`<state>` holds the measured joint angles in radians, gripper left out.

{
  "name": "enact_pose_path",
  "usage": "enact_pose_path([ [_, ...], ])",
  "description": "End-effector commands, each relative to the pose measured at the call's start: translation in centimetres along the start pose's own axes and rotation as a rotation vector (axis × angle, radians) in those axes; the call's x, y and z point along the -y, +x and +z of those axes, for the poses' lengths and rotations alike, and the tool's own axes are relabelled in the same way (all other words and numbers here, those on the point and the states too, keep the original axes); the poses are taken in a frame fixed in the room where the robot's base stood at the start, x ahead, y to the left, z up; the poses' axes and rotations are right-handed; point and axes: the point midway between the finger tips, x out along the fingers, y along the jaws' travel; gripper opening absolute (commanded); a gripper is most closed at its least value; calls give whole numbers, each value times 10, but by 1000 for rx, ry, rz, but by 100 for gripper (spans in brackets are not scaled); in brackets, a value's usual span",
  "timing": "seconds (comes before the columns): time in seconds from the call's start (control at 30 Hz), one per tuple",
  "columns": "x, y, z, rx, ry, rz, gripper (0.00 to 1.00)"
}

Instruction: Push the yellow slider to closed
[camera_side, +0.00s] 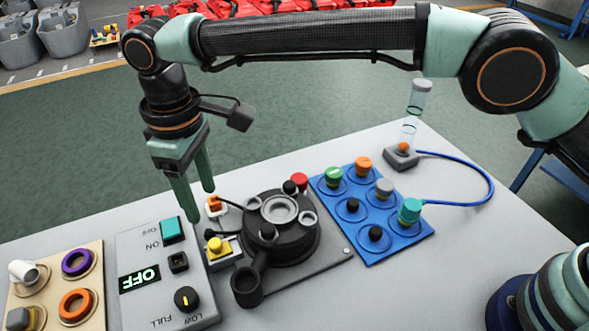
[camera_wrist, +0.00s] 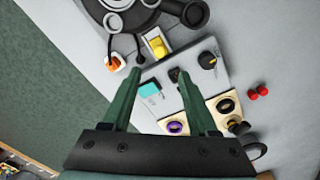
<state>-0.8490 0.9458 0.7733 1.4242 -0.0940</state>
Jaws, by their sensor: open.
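The yellow slider (camera_side: 218,246) sits on a small grey block beside the round black unit in the side view. It also shows in the wrist view (camera_wrist: 157,46), just beyond my fingertips. My gripper (camera_side: 202,207) points down with two green fingers apart and nothing between them. In the side view the fingers hang near the slider, to its upper left, with no contact visible. The wrist view shows the same open gripper (camera_wrist: 160,73) with the slider ahead. I cannot tell from these views which end of its travel the slider is at.
The grey control panel (camera_side: 150,285) with an OFF display stands left of the slider. The round black unit (camera_side: 290,235) is at its right. An orange-and-white part (camera_side: 214,206) is close behind it. A blue board (camera_side: 335,210) with several knobs lies farther right.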

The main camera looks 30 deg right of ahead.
Motion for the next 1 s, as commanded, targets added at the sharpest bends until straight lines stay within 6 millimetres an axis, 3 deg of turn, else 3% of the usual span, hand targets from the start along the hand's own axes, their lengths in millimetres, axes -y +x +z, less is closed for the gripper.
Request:
enact_pose_path([
  [0.17,0,18,0,2,-1,0,60],
  [0.6,0,97,1,1,0,0,60],
  [0.8,0,115,0,0,0,0,60],
  [1.0,0,120,0,-1,0,0,60],
])
